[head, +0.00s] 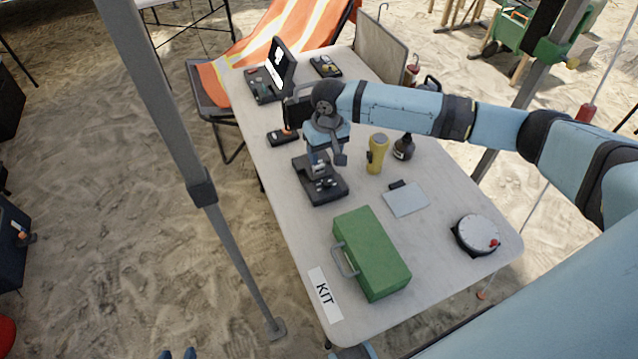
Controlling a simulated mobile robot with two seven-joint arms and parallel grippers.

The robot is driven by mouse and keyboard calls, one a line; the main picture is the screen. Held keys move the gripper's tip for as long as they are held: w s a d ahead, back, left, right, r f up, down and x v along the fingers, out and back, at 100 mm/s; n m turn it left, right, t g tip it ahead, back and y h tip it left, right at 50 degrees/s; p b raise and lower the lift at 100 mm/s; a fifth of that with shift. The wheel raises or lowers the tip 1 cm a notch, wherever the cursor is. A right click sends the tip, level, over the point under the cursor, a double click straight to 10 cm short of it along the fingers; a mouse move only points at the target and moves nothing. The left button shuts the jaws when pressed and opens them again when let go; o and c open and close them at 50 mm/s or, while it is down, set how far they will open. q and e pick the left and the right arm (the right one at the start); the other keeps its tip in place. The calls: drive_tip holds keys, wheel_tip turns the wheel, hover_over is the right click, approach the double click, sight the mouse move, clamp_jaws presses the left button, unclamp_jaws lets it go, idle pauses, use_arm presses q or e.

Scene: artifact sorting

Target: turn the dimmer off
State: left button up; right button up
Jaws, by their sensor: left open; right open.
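A black control box with small knobs (328,186) lies on the table under my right gripper (327,161); it looks like the dimmer, but no label is readable. My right gripper points down, open, just above the box's far part and hides some of it. I cannot tell whether a finger touches it. A round white dial with a red knob (478,234) sits apart at the table's right corner.
The white table (285,240) also bears a green kit box (372,250), a yellow flashlight (376,155), a dark bottle (404,148), a grey pad (406,200) and an open black case (268,84). A grey tent pole (160,100) stands left of the table.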

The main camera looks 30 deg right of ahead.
sight(327, 182)
drive_tip(key=f, duration=0.4)
drive_tip(key=d+f, duration=0.1)
drive_tip(key=f, duration=0.7)
drive_tip(key=shift+w+d+f, duration=0.25)
drive_tip(key=shift+w+f, duration=0.1)
drive_tip(key=shift+w, duration=0.05)
drive_tip(key=c, duration=0.9)
